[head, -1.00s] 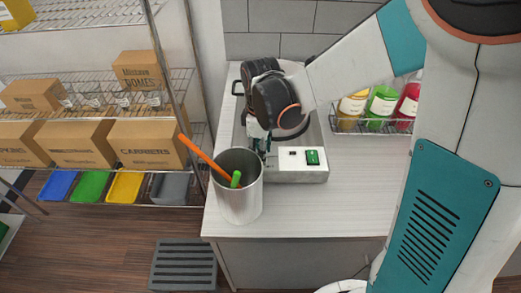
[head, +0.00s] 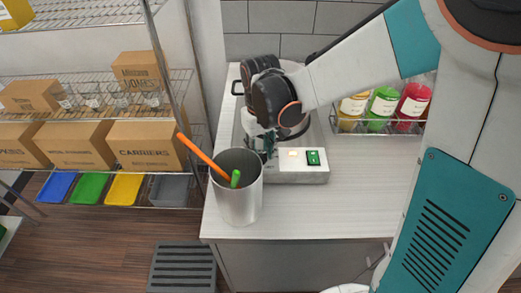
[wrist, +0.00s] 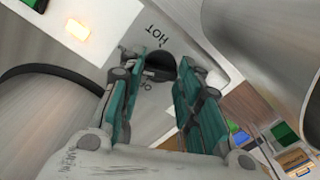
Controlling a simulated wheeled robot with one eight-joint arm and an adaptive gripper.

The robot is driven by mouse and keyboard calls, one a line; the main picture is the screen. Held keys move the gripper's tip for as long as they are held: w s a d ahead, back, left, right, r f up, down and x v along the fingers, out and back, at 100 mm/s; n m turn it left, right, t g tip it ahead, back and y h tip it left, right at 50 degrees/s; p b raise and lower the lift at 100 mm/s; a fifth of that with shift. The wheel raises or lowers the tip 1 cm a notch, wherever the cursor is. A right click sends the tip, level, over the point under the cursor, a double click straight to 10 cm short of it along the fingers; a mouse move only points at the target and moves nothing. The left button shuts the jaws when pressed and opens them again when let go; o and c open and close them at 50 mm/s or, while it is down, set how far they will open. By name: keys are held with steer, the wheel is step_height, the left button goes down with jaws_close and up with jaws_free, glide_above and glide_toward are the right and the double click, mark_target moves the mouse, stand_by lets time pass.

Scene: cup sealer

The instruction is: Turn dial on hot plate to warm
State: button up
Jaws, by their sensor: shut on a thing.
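The hot plate (head: 316,176) is a pale metal box on the counter, with a green switch (head: 313,158) and a small glowing light (head: 293,159) on its front panel. The light also glows in the wrist view (wrist: 77,30). The black dial (wrist: 160,65) sits between the fingertips of my gripper (wrist: 163,68), which is shut on it. The word HOT is printed beside the dial; another label is partly hidden by a finger. In the head view my gripper (head: 268,143) is at the panel's left end and hides the dial.
A metal canister (head: 237,205) with an orange and a green stick stands close in front of my gripper, at the counter's left front. A wire rack (head: 375,126) of colored bottles stands to the right. The counter (head: 365,190) at the right front is clear.

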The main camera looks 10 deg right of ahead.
mark_target(261, 155)
steer(key=shift+m, duration=0.6)
steer(key=o, duration=1)
steer(key=shift+o, duration=0.2)
step_height(261, 155, up, 12)
steer(key=shift+s, duration=0.1)
